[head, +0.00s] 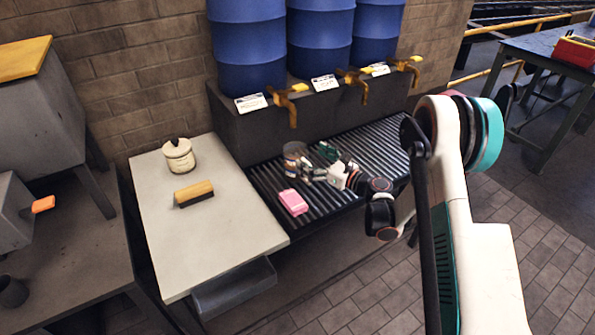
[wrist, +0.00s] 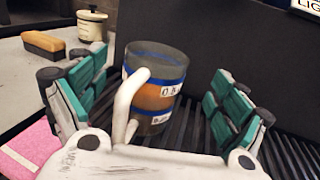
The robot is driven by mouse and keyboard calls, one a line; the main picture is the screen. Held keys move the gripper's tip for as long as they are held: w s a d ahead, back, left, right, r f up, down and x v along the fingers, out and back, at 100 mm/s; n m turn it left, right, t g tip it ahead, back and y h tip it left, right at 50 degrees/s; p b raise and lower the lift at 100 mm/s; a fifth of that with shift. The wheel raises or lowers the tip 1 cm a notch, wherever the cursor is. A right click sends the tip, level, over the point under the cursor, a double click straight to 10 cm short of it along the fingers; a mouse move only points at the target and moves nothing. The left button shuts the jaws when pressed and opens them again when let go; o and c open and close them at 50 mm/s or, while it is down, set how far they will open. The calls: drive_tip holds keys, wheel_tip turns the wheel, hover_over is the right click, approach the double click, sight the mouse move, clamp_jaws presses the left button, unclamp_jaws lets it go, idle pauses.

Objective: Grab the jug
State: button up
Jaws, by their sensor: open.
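The jug (wrist: 160,85) stands upright on the dark slatted grate. It is a see-through cylinder with blue bands, white labels, an orange-brown band in its middle and a pale handle. In the wrist view the handle faces my gripper. The jug (head: 294,158) also shows in the head view, partly hidden by my gripper. My gripper (head: 318,162) is open and low over the grate. In the wrist view its green-padded fingers (wrist: 155,95) stand to the left and right of the jug, with gaps on both sides.
A pink block (head: 293,202) lies on the grate (head: 268,182) near the bench edge. A pale bench (head: 222,240) on the left holds a wooden brush (head: 194,193) and a cream lidded pot (head: 179,156). Blue barrels (head: 320,40) with brass taps (head: 352,82) stand above the grate's back.

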sight(305, 156)
drive_tip(key=b+x, duration=0.2)
drive_tip(key=x, duration=0.2)
drive_tip(key=shift+a, duration=0.4)
drive_tip(key=shift+w+a+r, duration=0.1)
drive_tip(key=shift+w+a, duration=0.25)
drive_tip(key=c, duration=2.1)
